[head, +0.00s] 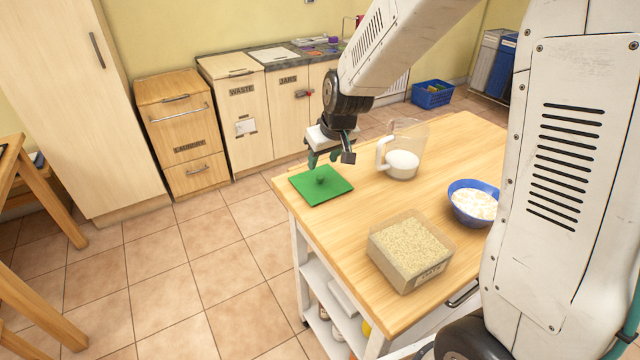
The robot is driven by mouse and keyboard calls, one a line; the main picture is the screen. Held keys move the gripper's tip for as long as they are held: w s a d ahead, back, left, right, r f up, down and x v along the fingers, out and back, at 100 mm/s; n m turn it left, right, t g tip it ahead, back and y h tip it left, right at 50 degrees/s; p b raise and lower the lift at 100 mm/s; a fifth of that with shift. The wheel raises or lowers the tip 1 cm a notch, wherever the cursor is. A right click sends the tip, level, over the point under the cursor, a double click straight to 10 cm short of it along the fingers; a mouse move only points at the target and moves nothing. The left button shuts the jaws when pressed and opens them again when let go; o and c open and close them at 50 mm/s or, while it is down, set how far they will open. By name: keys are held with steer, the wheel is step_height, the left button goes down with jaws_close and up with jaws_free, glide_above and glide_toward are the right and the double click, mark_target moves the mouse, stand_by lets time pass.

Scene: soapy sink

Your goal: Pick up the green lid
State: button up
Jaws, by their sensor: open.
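The green lid (335,190) is a flat square with a small knob (321,181) at its middle. It lies at the far left corner of the wooden table top. My gripper (325,160) is open and hangs just above the lid's far edge, a little behind the knob. It looks empty. I cannot tell the exact height between the fingertips and the lid.
A clear jug (412,135) with white contents stands just right of the lid. A box of grain (408,250) and a blue bowl (466,188) with pale contents stand nearer on the table top (345,235). Cabinets (240,110) line the wall behind.

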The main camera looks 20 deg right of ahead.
mark_target(320, 176)
steer(key=x, duration=0.6)
steer(key=shift+s+d+f, duration=0.15)
steer(key=shift+s+f, duration=0.1)
steer(key=shift+s, duration=0.1)
jaws_close()
